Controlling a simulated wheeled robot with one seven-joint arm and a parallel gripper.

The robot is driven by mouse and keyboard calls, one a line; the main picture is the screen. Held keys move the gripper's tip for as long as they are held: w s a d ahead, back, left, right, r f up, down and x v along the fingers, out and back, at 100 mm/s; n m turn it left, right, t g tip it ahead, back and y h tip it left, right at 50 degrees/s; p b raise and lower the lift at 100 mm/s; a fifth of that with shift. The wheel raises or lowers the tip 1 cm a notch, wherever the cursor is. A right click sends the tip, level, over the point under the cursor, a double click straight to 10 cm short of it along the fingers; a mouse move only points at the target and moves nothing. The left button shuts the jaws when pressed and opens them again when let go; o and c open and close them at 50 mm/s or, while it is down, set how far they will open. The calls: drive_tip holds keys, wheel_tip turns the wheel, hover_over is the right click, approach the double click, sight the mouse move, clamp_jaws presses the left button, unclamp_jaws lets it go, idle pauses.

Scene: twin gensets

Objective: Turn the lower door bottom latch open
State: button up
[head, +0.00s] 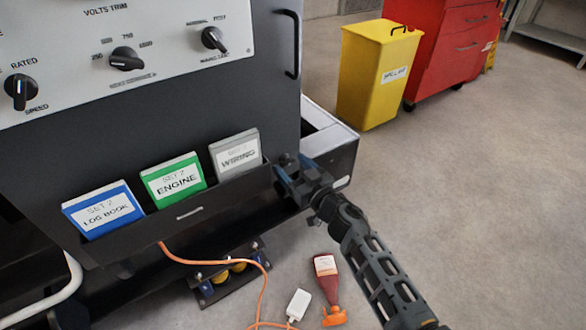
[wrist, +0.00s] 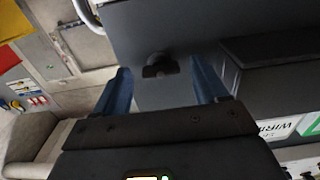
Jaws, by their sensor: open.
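The lower door (head: 130,125) is a dark grey panel, also seen in the wrist view (wrist: 200,25). A small dark latch (wrist: 160,65) sits on its face in the wrist view, with a rounded knob and a short flat bar. My gripper (head: 286,172) is at the door's lower right edge in the head view, right of the binder pocket. In the wrist view my gripper (wrist: 161,75) is open, with one blue finger on each side of the latch. Whether the fingers touch it cannot be told. In the head view the gripper largely hides the latch.
A pocket (head: 190,212) on the door holds blue, green and grey binders close left of my gripper. A door handle (head: 293,45) is above. A red bottle (head: 327,278), white box (head: 298,304) and orange cable (head: 263,290) lie on the floor. A yellow bin (head: 372,80) stands behind.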

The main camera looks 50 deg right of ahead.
drive_tip(key=shift+c, duration=0.2)
drive_tip(key=c, duration=1)
drive_tip(key=shift+n, duration=0.3)
drive_tip(key=n+p, duration=0.1)
drive_tip(key=n, duration=0.2)
drive_tip(key=shift+n, duration=0.4)
drive_tip(key=n, duration=0.4)
drive_tip(key=shift+n+b, duration=0.6)
drive_tip(key=shift+n, duration=4.1)
